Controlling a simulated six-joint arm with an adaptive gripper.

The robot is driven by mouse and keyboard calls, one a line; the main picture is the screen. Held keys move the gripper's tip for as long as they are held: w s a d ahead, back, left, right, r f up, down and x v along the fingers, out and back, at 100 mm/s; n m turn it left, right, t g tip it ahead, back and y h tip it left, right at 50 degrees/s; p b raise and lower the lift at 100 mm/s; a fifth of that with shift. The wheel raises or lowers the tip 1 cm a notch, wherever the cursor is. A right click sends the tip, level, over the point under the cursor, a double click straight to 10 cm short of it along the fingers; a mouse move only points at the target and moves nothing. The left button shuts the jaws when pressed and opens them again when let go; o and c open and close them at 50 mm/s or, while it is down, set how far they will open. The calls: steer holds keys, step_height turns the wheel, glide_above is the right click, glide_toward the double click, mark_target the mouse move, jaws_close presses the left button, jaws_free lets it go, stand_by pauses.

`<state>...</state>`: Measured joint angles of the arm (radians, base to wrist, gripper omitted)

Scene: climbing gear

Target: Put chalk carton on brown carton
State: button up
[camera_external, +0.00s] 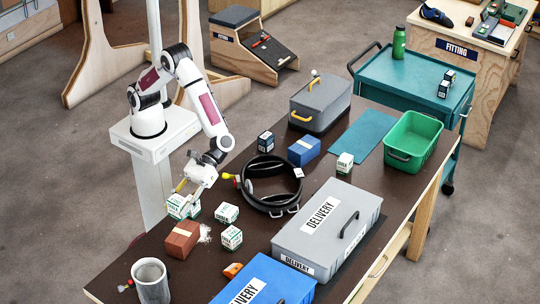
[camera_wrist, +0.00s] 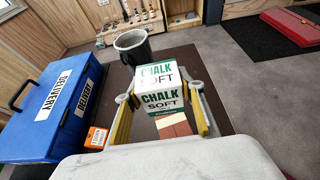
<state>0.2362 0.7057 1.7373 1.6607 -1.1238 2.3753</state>
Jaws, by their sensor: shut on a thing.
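My gripper (camera_external: 182,193) is shut on a white and green chalk carton (camera_external: 176,207), at the near-left end of the dark table. In the wrist view this chalk carton (camera_wrist: 160,92), marked "CHALK SOFT", sits between the yellow fingers of my gripper (camera_wrist: 161,108). The brown carton (camera_external: 182,240) with a pale tape strip lies on the table just in front of the held carton in the external view. It shows partly below the held carton in the wrist view (camera_wrist: 174,128). The exact gap between the two cartons is hard to tell.
More chalk cartons (camera_external: 227,213) (camera_external: 232,238) stand right of the brown carton, beside spilled white powder (camera_external: 206,232).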

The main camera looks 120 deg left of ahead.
steer(key=shift+f, duration=2)
steer(key=shift+f, duration=0.1)
steer(key=shift+f, duration=1.75)
steer(key=shift+f, duration=0.15)
steer(key=o, duration=1.1)
steer(key=shift+o, duration=0.2)
steer(key=v, duration=1.2)
